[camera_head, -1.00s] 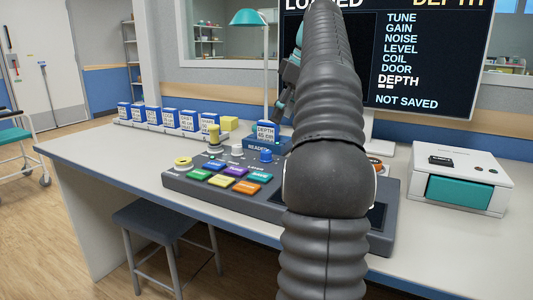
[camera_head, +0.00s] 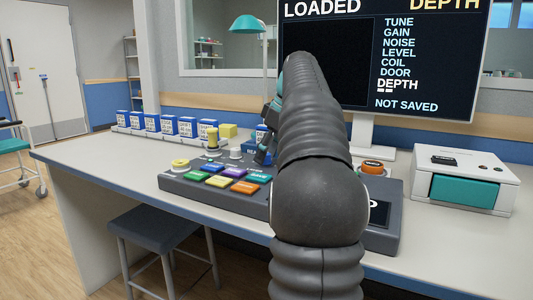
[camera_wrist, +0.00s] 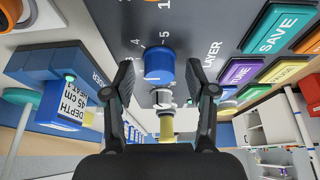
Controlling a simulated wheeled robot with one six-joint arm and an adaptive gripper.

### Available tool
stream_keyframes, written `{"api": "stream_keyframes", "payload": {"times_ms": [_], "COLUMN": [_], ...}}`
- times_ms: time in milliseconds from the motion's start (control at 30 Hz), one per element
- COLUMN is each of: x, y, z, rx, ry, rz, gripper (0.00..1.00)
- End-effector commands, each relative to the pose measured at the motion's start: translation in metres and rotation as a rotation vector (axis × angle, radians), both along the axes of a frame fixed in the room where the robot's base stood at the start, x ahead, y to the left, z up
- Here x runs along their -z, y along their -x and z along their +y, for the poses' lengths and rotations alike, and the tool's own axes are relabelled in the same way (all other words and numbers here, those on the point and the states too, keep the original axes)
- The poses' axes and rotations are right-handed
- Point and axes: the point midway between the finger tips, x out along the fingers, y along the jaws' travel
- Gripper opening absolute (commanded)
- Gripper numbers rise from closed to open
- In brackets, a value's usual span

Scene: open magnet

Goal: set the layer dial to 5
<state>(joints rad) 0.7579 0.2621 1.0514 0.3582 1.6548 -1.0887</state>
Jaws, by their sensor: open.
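The layer dial is a blue knob (camera_wrist: 158,68) on the dark control console (camera_head: 180,184). In the wrist view it stands beside the printed word LAYER, with the numbers 3, 4 and 5 near it. I cannot tell clearly which number it points at. My gripper (camera_wrist: 161,72) is open, with one dark finger on each side of the knob in the picture; contact is not visible. In the head view my gripper (camera_head: 267,140) is over the console's back part, and my arm hides the knob.
Colored buttons, including a green SAVE button (camera_wrist: 278,28), lie beside the dial. A yellow-topped knob (camera_head: 212,138) and a white knob (camera_head: 235,153) stand close by. The monitor (camera_head: 430,60) reads LOADED, DEPTH and NOT SAVED. A white box (camera_head: 465,165) stands at right; blue-and-white blocks (camera_head: 169,125) line the back.

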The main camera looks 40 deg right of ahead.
Motion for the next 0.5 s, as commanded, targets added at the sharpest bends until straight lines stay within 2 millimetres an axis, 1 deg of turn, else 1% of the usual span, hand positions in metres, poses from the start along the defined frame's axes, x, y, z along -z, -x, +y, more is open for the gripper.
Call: {"api": "stream_keyframes", "payload": {"times_ms": [67, 100, 167, 200, 300, 500], "x": [-0.0002, -0.0002, -0.0003, -0.0003, -0.0002, -0.0003], "y": [0.0, 0.0, 0.0, 0.0001, 0.0, 0.0001], "z": [0.0, 0.0, 0.0, 0.0001, 0.0001, 0.0004], "rx": [0.0, 0.0, 0.0, 0.0, 0.0, 0.006], "ry": [0.0, 0.0, 0.0, 0.0, 0.0, -0.001], "rz": [0.0, 0.0, 0.0, 0.0, 0.0, 0.001], "gripper": [0.56, 0.46, 0.31, 0.21, 0.0, 0.0]}}
